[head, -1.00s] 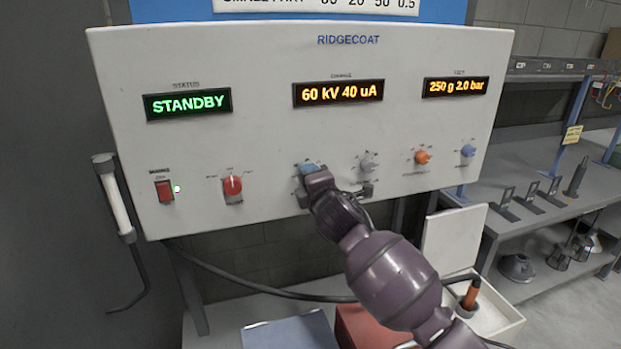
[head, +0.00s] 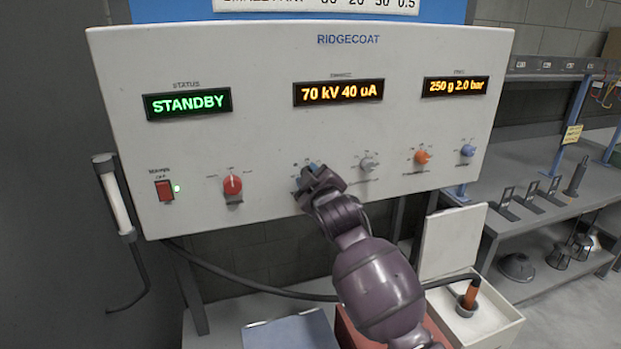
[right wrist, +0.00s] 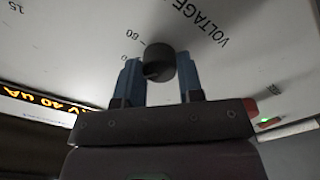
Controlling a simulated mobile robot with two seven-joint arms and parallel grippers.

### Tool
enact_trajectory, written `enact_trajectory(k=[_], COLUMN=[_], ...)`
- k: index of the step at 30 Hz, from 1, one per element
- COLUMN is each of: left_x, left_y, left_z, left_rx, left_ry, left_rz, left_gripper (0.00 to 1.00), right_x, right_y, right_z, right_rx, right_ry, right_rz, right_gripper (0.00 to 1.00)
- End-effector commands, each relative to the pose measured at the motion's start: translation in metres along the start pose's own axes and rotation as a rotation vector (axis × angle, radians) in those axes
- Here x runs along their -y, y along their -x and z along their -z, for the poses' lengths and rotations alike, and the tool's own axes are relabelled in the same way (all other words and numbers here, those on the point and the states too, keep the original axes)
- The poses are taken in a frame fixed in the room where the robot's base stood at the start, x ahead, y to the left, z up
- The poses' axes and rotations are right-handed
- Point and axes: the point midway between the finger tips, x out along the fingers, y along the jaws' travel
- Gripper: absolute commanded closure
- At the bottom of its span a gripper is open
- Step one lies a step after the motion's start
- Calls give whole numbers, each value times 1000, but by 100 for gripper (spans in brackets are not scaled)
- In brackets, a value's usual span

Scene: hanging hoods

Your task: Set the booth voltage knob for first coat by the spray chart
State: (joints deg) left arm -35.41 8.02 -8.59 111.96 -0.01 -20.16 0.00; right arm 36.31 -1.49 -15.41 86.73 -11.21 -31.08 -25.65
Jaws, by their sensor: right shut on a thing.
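The white booth control panel (head: 330,125) reads "70 kV 40 uA" on its middle display (head: 338,91). My right gripper (head: 309,178) is at the voltage knob, below that display, and largely hides it in the head view. In the right wrist view the dark voltage knob (right wrist: 158,60) sits between the two blue fingers of my right gripper (right wrist: 161,80), which is shut on it. "VOLTAGE" and "80" are printed beside the knob. Only the bottom row of the spray chart (head: 318,5) shows at the top edge, partly cut off. My left gripper is not in view.
The status display (head: 187,103) reads "STANDBY"; the feed display (head: 455,86) reads "250 g 2.0 bar". A red knob (head: 232,185), grey knob (head: 368,161), orange knob (head: 421,157) and blue knob (head: 467,150) share the panel. An open white box (head: 497,330) stands below right.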

Motion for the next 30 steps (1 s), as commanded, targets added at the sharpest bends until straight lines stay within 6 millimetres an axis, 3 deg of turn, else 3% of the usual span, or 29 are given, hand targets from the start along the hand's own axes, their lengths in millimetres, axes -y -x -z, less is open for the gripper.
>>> enact_trajectory(k=[12, 30], left_x=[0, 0], left_y=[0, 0], left_z=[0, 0], left_rx=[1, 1], left_ry=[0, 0], left_rz=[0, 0], left_gripper=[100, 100], right_x=[0, 0], right_y=[0, 0], right_z=[-1, -2], right_rx=[3, 3], right_ry=[-230, -276], right_rz=[1, 1], right_gripper=[89, 89])
